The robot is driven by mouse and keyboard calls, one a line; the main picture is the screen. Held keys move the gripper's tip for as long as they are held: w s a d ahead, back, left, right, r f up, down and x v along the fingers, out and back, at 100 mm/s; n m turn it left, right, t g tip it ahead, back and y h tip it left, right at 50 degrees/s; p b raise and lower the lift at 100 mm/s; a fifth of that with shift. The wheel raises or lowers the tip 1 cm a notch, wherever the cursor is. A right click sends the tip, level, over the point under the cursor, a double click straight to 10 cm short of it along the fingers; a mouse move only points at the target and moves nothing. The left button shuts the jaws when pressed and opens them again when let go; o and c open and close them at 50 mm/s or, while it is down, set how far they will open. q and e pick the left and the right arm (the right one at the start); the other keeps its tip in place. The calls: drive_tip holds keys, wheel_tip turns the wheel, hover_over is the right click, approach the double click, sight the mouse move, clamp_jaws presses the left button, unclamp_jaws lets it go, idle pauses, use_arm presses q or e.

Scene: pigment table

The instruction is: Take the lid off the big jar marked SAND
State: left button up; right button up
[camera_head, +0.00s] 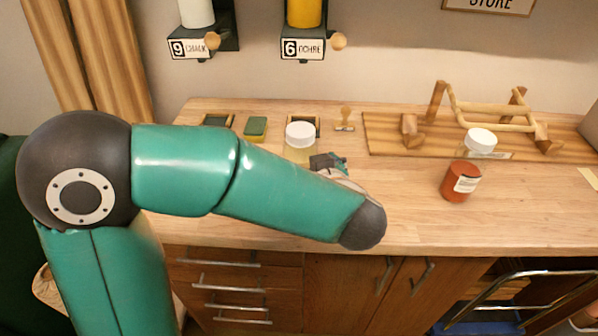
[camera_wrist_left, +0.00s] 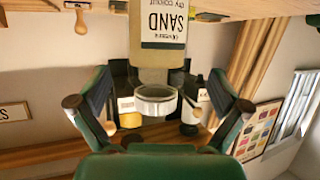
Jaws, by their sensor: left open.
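The big jar marked SAND (camera_wrist_left: 158,52) appears upside down in the left wrist view, its label facing the camera. Its pale lid (camera_wrist_left: 157,98) is on it, between my spread fingers. In the head view, a clear jar (camera_head: 298,155) with a white lid (camera_head: 300,133) stands on the bench beside my left gripper; its position fits the SAND jar, but its label does not show there. My left gripper (camera_wrist_left: 158,112) is open, a finger on either side of the lid with gaps. In the head view my arm partly hides the gripper (camera_head: 328,162). My right gripper is not in view.
A red-brown jar (camera_head: 461,182) and another white-lidded jar (camera_head: 480,141) stand to the right, by a wooden rack (camera_head: 490,118). A stamp (camera_head: 345,119) and a green sponge (camera_head: 255,128) lie behind. Chalk and ochre dispensers (camera_head: 304,15) hang above. The bench front right is clear.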

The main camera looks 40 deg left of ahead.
use_arm(q)
drive_tip(key=shift+x, duration=2.7)
drive_tip(key=shift+w+d, duration=0.1)
drive_tip(key=shift+d, duration=0.05)
drive_tip(key=shift+c, duration=0.3)
drive_tip(key=c, duration=1.6)
